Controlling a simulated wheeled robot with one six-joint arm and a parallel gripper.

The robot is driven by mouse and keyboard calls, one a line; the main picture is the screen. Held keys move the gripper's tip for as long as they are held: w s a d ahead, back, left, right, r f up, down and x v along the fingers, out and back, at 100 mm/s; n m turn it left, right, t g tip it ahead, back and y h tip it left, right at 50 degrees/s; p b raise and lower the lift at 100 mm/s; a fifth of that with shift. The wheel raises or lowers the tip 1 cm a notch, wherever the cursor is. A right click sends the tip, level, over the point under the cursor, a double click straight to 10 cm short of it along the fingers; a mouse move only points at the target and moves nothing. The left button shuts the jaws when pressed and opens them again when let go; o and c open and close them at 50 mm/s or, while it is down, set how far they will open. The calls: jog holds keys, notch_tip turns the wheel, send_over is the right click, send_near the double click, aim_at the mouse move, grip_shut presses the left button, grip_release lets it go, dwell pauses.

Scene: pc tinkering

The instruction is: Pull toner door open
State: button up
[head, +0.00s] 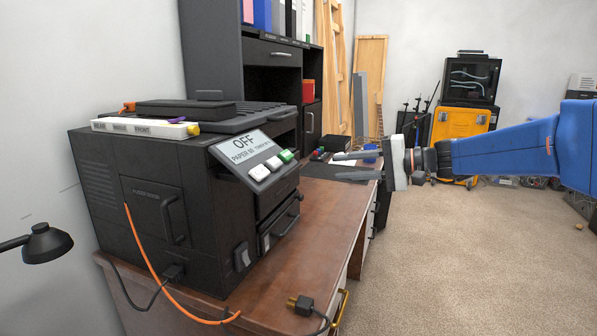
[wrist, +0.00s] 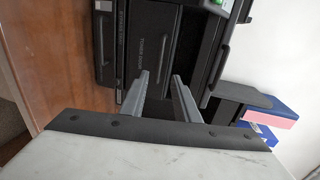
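The black printer (head: 150,200) stands on the brown desk at left in the head view, its sloped panel reading OFF. In the wrist view, turned sideways, the flat black toner door (wrist: 150,45) carries a TONER DOOR label. A dark bar-like handle (wrist: 219,66) shows to the right of the door panel; I cannot tell for sure that it belongs to it. In the head view the printer's front is seen at a steep angle. My gripper (head: 335,167) is open and empty, in front of and apart from the printer. Its fingers also show in the wrist view (wrist: 160,76).
The desk (head: 325,215) has bare room before the printer. A power plug (head: 302,305) lies near its front edge. An orange cable (head: 150,265) hangs along the printer's side, beside the fuser door (head: 150,210). A shelf unit (head: 215,60) stands behind.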

aim_at(295, 170)
jog(key=x, duration=1.3)
jog(key=shift+a, duration=0.35)
jog(key=shift+f, duration=0.1)
grip_shut()
